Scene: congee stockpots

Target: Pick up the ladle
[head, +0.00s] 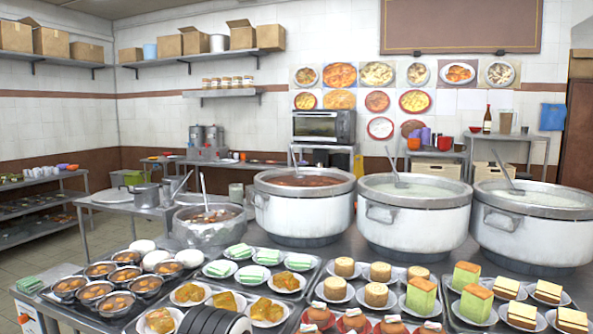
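Several ladles show, and I cannot tell which one the task means. One ladle (295,163) stands in the left large stockpot (303,213), which holds reddish-brown food. Another ladle (393,169) leans in the middle stockpot (413,225) of pale congee. A third ladle (503,171) leans in the right stockpot (533,236), also pale inside. A further ladle (204,191) stands in a smaller metal pot (208,232) at the left. Neither of my grippers is in view.
The metal counter (345,254) bears the pots. In front are trays crowded with plated cakes (467,276), green items (239,251) and dark bowls (97,291). Little counter is free.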

